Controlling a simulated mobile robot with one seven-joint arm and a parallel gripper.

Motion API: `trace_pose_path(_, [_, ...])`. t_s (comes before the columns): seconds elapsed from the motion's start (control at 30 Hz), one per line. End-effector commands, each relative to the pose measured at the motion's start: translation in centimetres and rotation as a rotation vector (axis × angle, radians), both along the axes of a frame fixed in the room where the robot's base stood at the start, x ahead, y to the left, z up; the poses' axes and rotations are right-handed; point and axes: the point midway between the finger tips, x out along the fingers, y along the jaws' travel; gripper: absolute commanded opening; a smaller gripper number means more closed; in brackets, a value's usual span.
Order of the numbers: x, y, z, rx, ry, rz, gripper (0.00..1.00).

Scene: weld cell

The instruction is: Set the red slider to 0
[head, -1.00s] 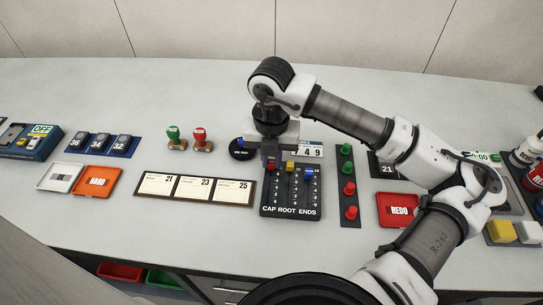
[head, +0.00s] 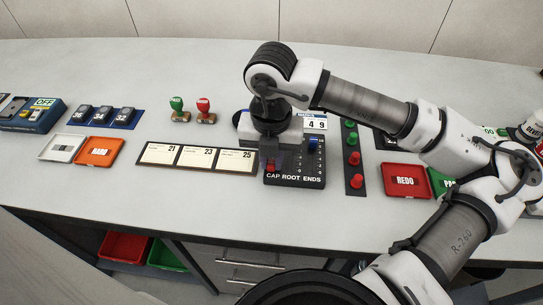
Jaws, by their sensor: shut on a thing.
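The slider box (head: 310,181) is black, with columns labelled CAP, ROOT and ENDS. The red slider (head: 271,167) is in the leftmost column, CAP, near the lower end of its track, just above the label. My gripper (head: 270,160) is over that column, shut on the red slider. The blue slider (head: 314,144) stands at the upper end of the ENDS column. My gripper and wrist hide the yellow slider and most of the scale marks, so I cannot read the red slider's exact number.
Left of the box is a card holder (head: 200,158) reading 21, 23 and 25. Right of it is a dark strip (head: 352,187) with red and green knobs. Two stamps (head: 204,110) stand behind the cards. The counter in front of the box is clear.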

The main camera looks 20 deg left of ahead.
Motion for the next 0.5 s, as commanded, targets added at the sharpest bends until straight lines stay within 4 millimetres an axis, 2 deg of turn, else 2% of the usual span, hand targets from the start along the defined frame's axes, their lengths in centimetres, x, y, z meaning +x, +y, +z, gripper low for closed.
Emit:
trace_pose_path(0.03, [-0.41, -0.04, -0.08, -0.004, 0.011, 0.008, 0.00])
trace_pose_path(0.07, [-0.41, -0.05, -0.09, -0.004, 0.011, 0.008, 0.20])
trace_pose_path(0.2, [-0.32, -0.04, -0.08, -0.004, 0.009, 0.007, 0.38])
trace_pose_path(0.5, [-0.20, -0.03, 0.05, -0.003, 0.006, 0.004, 0.38])
